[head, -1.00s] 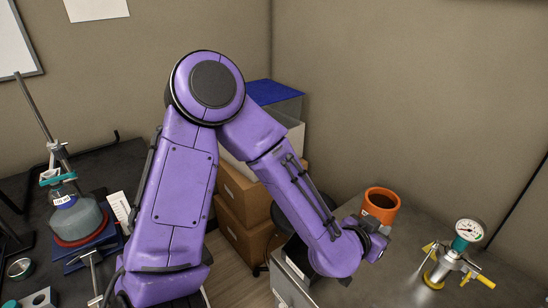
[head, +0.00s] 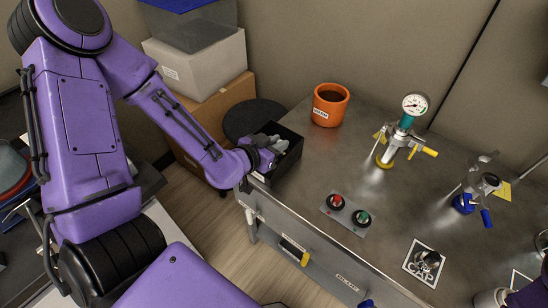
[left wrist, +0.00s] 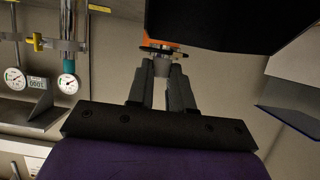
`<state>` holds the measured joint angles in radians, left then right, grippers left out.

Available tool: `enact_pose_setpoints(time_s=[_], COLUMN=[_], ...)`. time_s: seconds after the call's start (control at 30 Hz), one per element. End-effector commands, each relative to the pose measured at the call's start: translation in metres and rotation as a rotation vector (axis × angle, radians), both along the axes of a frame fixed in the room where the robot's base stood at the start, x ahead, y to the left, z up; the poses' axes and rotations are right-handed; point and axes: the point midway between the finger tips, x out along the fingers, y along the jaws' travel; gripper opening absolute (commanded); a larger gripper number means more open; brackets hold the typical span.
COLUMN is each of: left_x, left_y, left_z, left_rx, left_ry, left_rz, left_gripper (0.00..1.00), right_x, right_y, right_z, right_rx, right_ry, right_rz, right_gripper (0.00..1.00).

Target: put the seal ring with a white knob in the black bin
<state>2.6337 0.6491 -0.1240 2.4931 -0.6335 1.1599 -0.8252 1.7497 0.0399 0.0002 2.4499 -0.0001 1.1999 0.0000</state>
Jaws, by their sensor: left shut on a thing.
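The black bin (head: 289,170) stands at the left edge of the grey metal bench. In the left wrist view a large black shape, which looks like the bin (left wrist: 220,25), fills the upper right. My left gripper (head: 274,146) is at the bin's opening in the head view. In the left wrist view my left gripper (left wrist: 163,72) is shut on a small piece with a dark, flat, ring-like rim, the seal ring (left wrist: 158,49). The fingers partly hide it, and its knob's colour is hard to tell.
An orange pot (head: 330,104) stands behind the bin. A gauge on a valve fitting (head: 405,130), a red and green button plate (head: 348,214) and a CAP plate (head: 423,263) are on the bench. Cardboard boxes (head: 205,95) stand behind my left arm.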

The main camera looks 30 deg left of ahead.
Motion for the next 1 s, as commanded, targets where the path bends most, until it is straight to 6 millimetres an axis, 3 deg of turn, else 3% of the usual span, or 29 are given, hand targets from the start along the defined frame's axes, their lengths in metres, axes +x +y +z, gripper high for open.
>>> enact_pose_setpoints(time_s=[0.03, 0.23, 0.5, 0.67, 0.8, 1.0], left_x=[0.004, 0.010, 0.038, 0.046, 0.047, 0.048], left_y=[0.002, 0.010, 0.033, 0.040, 0.041, 0.041], left_z=[-0.011, -0.014, -0.052, -0.065, -0.091, -0.095], left_rx=[0.003, -0.003, -0.007, -0.005, -0.007, -0.004], left_ry=[-0.007, -0.006, 0.004, 0.003, 0.006, -0.001], left_rz=[-0.002, 0.003, 0.005, 0.005, 0.004, 0.004], left_gripper=[0.00, 0.00, 0.00, 0.00, 0.00, 0.00], right_x=[0.000, 0.000, 0.000, 0.000, 0.000, 0.000], right_y=[0.000, 0.000, 0.000, 0.000, 0.000, 0.000], right_z=[-0.022, -0.060, -0.065, -0.068, -0.075, -0.075], right_rx=[0.000, 0.000, 0.000, 0.000, 0.000, 0.000], right_ry=[0.000, 0.000, 0.000, 0.000, 0.000, 0.000], right_rz=[0.000, 0.000, 0.000, 0.000, 0.000, 0.000], right_gripper=[0.43, 0.43, 0.43, 0.43, 0.43, 0.43])
